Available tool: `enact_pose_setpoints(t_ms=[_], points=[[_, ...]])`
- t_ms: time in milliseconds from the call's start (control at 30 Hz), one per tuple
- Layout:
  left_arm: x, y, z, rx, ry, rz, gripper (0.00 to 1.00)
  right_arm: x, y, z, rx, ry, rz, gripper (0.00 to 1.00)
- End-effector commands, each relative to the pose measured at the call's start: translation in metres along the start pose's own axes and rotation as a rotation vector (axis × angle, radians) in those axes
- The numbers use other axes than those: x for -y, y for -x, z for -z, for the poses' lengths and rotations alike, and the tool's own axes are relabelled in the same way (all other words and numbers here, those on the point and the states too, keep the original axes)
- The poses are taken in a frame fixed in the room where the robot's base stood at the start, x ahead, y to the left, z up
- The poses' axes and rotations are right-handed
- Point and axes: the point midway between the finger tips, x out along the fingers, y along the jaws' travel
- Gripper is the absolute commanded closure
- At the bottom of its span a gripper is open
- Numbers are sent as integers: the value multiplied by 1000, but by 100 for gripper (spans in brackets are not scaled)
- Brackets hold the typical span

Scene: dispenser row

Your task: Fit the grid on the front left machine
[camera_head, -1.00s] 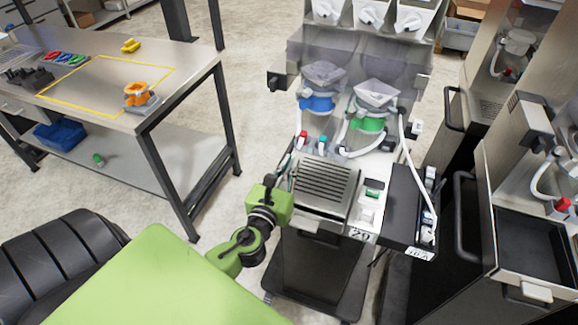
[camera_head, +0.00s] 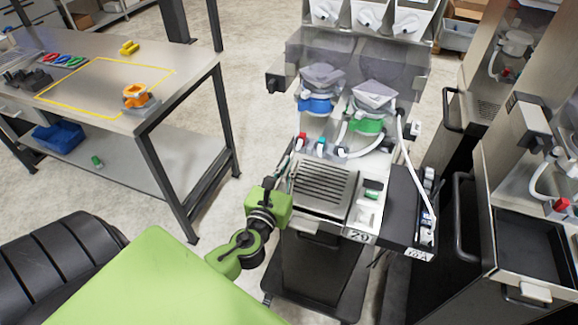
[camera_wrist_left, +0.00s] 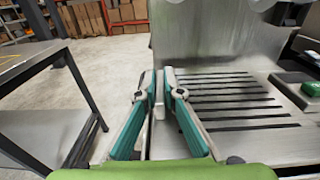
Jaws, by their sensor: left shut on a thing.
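The grid (camera_head: 323,187), a metal plate with dark slots, lies over the front tray area of the machine labelled 29 (camera_head: 358,237). The grid also fills the right of the left wrist view (camera_wrist_left: 235,100). My left gripper (camera_head: 287,182) is at the grid's left edge. In the left wrist view its teal fingers (camera_wrist_left: 158,90) are shut on that edge. The grid looks roughly level; I cannot tell whether it sits fully in its seat. My right gripper is not in view.
A blue-collared hopper (camera_head: 318,103) and a green-collared one (camera_head: 367,125) stand behind the grid. A black side box (camera_head: 403,205) adjoins on the right. Another machine with a dark tray (camera_head: 532,250) stands farther right. A workbench (camera_head: 185,75) is at left, with open floor between.

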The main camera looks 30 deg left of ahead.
Motion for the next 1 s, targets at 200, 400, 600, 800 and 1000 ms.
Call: enact_pose_setpoints(t_ms=[200, 400, 600, 800, 1000], points=[[0, 0, 6, 1, 1, 0, 100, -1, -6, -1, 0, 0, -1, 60], [0, -1, 11, 1, 2, 0, 100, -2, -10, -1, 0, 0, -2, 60], [0, -1, 12, 1, 2, 0, 73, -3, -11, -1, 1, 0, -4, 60], [0, -1, 13, 1, 1, 0, 73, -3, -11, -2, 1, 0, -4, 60], [0, 2, 14, -2, 0, 0, 73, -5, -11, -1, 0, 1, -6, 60]])
